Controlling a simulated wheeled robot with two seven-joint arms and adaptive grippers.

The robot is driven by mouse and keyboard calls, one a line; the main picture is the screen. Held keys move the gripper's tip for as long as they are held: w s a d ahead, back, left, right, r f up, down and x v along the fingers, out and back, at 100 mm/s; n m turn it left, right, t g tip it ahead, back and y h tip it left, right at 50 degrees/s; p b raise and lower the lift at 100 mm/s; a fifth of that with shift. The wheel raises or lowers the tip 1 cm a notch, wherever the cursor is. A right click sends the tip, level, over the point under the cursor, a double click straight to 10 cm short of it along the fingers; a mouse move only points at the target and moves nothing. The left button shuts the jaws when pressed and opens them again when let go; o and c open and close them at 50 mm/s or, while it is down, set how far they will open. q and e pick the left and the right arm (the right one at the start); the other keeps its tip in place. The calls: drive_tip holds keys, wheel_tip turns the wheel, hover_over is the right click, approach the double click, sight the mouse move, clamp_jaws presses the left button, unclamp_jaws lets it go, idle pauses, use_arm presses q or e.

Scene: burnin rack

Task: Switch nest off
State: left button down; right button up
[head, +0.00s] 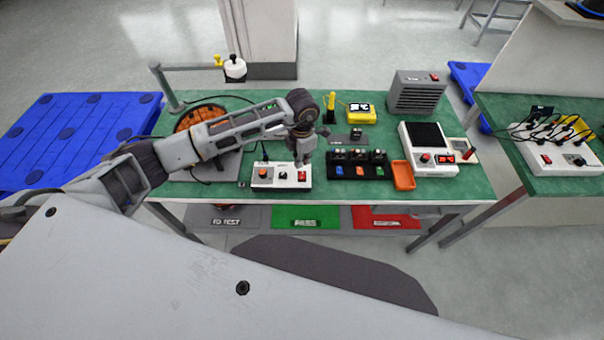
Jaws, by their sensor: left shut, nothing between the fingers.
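A white box (282,184) stands at the front edge of the green bench, with an orange knob at its left and a red rocker switch (302,176) at its right. It appears to be the nest; no readable label shows. My left gripper (301,163) points down just above the right half of this box, close to the red switch. Its fingers are shut and empty. Whether the fingertips touch the box or switch, and which way the switch is tipped, is too small to tell. My right gripper is out of view.
To the right stand a black block (358,172) with several coloured parts, an orange tray (403,176) and a white device (431,166) with a red switch. A grey heater-like box (417,93) and a yellow meter (361,113) stand behind.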

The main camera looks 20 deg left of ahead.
use_arm(q)
drive_tip(key=shift+r+p, duration=0.4)
drive_tip(key=shift+r, duration=0.45)
